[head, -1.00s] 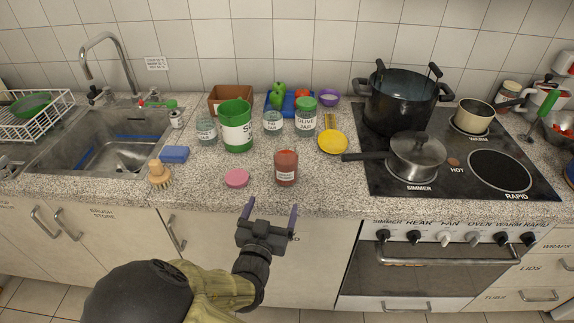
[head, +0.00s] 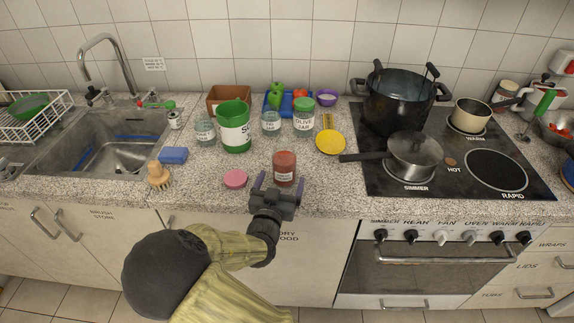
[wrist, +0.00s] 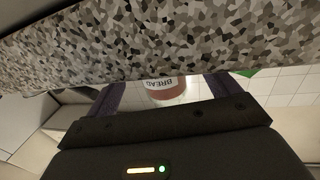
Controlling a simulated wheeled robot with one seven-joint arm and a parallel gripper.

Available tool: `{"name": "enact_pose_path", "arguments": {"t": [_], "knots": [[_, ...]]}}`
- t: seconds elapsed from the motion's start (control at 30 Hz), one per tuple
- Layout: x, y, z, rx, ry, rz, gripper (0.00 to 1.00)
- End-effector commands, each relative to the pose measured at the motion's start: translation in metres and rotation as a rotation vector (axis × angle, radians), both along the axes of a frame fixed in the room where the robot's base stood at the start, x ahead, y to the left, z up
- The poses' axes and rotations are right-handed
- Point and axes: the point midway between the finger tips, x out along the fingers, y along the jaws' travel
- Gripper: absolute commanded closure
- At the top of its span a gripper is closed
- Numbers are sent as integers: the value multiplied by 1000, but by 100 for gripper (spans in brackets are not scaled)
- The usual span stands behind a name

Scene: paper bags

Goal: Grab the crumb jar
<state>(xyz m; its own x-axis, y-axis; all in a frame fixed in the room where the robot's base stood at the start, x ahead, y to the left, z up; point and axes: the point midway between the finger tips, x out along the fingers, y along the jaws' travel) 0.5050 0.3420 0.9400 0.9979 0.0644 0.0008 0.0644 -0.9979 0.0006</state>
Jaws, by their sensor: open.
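The crumb jar (head: 285,161) is a clear jar with reddish-brown contents and a white label, upright near the counter's front edge. In the wrist view, the jar (wrist: 165,90) appears upside down, with "BREAD" legible on its label. My gripper (head: 281,183) is open and empty, just in front of the jar at the counter edge, its fingers pointing toward it. In the wrist view, the jar appears between the two fingers of my gripper (wrist: 161,91). I cannot tell exactly how far the fingertips are from the glass.
A pink lid (head: 235,179) lies left of the jar, and a yellow dish (head: 330,142) stands to its right. Behind are a green tin (head: 234,132), an olive jar (head: 304,122) and a small clear jar (head: 271,123). A pan (head: 415,152) sits on the stove.

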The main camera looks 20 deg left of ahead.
Motion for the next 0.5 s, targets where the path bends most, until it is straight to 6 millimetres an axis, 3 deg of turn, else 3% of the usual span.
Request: {"name": "enact_pose_path", "arguments": {"t": [0.2, 0.5], "knots": [[31, 3, 3, 0, -1, -2, 12], [34, 5, 2, 1, 1, 2, 12]]}}
